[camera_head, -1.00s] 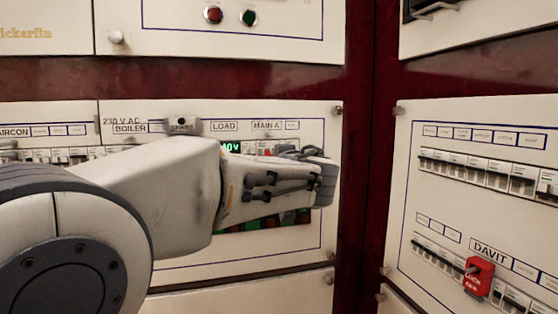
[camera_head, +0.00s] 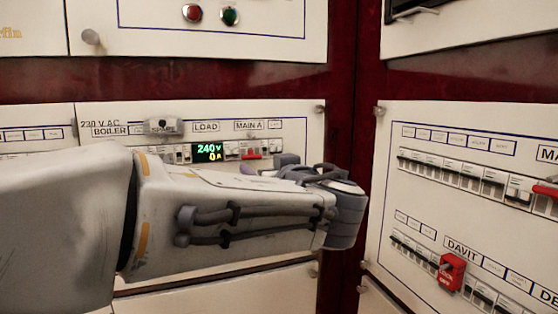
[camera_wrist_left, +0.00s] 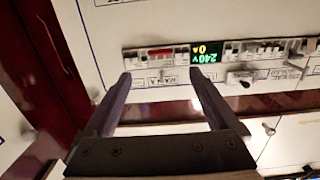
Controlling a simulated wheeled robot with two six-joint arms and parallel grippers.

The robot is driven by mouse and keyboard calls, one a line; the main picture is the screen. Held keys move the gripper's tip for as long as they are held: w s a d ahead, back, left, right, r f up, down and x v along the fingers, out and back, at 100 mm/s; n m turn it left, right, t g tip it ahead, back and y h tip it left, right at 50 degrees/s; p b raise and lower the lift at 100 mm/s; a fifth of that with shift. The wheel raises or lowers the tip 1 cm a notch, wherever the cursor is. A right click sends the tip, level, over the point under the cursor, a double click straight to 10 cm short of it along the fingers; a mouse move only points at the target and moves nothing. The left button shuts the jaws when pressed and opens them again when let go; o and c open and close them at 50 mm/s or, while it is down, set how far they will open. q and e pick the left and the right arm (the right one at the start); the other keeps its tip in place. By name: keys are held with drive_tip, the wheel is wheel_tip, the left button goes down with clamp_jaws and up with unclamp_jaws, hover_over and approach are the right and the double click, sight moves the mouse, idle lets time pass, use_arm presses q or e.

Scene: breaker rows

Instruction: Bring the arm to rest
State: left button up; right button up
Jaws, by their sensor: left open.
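My left arm reaches in from the left in the head view, across the lower part of the MAIN A panel. Its wrist end lies near the panel's right edge, and the left gripper's fingers (camera_head: 288,160) are mostly hidden behind the wrist there. In the left wrist view the gripper (camera_wrist_left: 160,76) is open, with two dark fingers apart and nothing between them. Beyond the fingertips is the breaker row with a lit display (camera_wrist_left: 206,52), upside down in that view. My right gripper is not in view.
The head view shows the display (camera_head: 208,152) reading 240 V and 0, beside a red breaker handle (camera_head: 250,156). The right panel carries breaker rows and a red lock tag (camera_head: 452,272) under DAVIT. A dark red frame post (camera_head: 350,110) stands between the panels.

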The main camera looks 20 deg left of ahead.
use_arm(q)
drive_tip(key=shift+s, duration=0.15)
drive_tip(key=s+d+f+m+g+h+p, duration=0.1)
drive_tip(key=s+f+m+g+h+p, duration=0.3)
drive_tip(key=p, duration=0.3)
drive_tip(key=s+d+f+m+g+h+p, duration=0.1)
drive_tip(key=s+d+f+m+g+p, duration=0.2)
drive_tip(key=s+p, duration=0.35)
drive_tip(key=s+d+r+m+g+h+p, duration=0.1)
drive_tip(key=s+d+m+g+h+p, duration=0.25)
drive_tip(key=s+p, duration=0.45)
drive_tip(key=s+d+r+m+g+h+p, duration=0.2)
drive_tip(key=s+d+m+g+h+p, duration=0.15)
drive_tip(key=s+p, duration=0.45)
wheel_tip(320, 180, up, 36)
drive_tip(key=y+p, duration=0.1)
drive_tip(key=p, duration=3.4)
drive_tip(key=shift+s+d+f, duration=0.15)
